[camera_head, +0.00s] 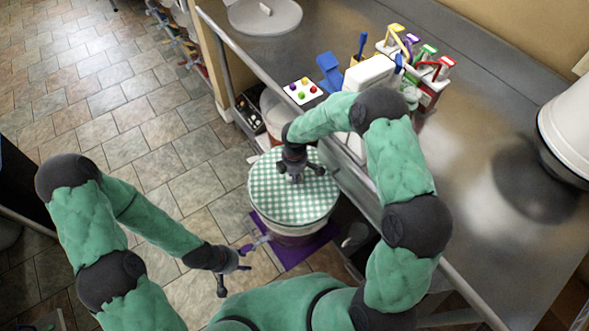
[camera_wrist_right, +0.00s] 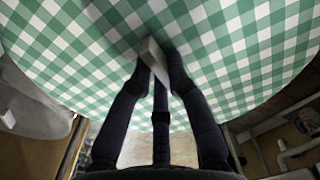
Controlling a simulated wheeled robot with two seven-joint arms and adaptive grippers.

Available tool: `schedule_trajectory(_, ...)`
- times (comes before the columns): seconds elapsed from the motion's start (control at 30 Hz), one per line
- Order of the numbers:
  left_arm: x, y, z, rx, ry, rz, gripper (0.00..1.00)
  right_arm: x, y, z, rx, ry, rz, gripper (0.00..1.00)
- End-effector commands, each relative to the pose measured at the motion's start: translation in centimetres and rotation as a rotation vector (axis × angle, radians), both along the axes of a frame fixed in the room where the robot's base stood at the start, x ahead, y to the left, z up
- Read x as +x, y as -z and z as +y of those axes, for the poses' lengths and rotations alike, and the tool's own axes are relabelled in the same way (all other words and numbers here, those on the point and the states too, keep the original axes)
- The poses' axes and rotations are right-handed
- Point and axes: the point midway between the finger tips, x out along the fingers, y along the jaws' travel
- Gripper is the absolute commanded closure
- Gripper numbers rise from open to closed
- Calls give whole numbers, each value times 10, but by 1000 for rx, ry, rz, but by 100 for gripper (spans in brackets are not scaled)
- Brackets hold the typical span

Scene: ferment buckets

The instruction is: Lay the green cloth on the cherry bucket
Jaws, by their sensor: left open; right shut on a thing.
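The round green-and-white checked cloth (camera_head: 291,203) covers the top of a bucket (camera_head: 290,236) that stands on a purple mat (camera_head: 303,250). The bucket's contents are hidden, and I cannot tell whether the cloth rests fully on its rim. My right gripper (camera_head: 297,175) is over the cloth's far half. In the right wrist view its fingers are shut on a small pale tab (camera_wrist_right: 153,61) at the green cloth (camera_wrist_right: 225,45). My left gripper (camera_head: 236,277) is open and empty, left of the bucket and near the mat's front left edge.
A steel counter (camera_head: 480,140) runs along the right with a white box (camera_head: 370,72), a tile with coloured dots (camera_head: 303,91) and several colour-topped containers (camera_head: 432,75). Another bucket (camera_head: 272,108) stands behind the covered one. Tiled floor at left is clear.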

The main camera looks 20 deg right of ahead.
Motion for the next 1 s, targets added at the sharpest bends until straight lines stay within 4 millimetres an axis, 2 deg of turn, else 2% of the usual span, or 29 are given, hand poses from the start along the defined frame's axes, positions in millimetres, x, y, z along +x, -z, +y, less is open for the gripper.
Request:
schedule_trajectory(0.6, 0, 35, 0, 0, 0, 0, 59, 0, 47, 0, 0, 1, 0, 100)
schedule_trajectory(1.0, 0, 38, 0, 0, 0, -1, 59, 0, 51, 0, 0, 0, -1, 100)
